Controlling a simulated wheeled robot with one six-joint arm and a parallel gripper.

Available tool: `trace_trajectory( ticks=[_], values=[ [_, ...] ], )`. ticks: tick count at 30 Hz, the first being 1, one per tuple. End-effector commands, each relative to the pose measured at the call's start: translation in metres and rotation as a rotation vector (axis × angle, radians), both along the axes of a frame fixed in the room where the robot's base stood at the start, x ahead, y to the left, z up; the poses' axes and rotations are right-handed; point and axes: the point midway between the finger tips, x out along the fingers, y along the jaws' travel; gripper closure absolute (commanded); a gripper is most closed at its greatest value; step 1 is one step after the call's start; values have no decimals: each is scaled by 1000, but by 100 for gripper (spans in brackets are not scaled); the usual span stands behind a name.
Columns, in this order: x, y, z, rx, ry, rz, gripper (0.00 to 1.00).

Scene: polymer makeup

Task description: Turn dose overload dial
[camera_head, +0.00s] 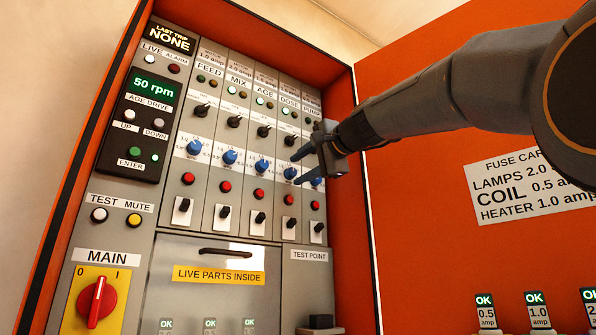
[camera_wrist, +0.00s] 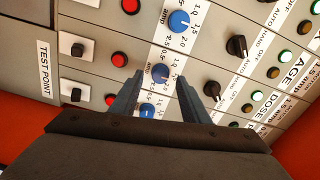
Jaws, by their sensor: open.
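The dose overload dial is a blue knob (camera_head: 290,173) in the DOSE column of the grey panel, the fourth blue knob from the left. It also shows in the wrist view (camera_wrist: 160,73), with a printed scale around it. My gripper (camera_head: 294,171) is open at this dial, its two dark fingers reaching in from the right. In the wrist view the fingertips (camera_wrist: 160,77) stand on either side of the dial, with gaps visible beside it. Whether they reach the depth of the knob is hard to tell.
The blue AGE dial (camera_wrist: 179,21) and PUMP dial (camera_wrist: 148,110) sit close on either side. Black selector knobs (camera_head: 263,131) are above and red buttons (camera_head: 258,194) below. An orange cabinet door (camera_head: 420,230) stands at the right. A red MAIN switch (camera_head: 97,302) is at lower left.

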Motion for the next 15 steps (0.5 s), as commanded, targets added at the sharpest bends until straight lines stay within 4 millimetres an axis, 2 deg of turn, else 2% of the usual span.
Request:
trace_trajectory(
  ticks=[9, 15],
  values=[
    [-42, -29, -1, 0, -2, -2, 58],
    [-54, -36, -1, 0, 0, 1, 58]
  ],
)
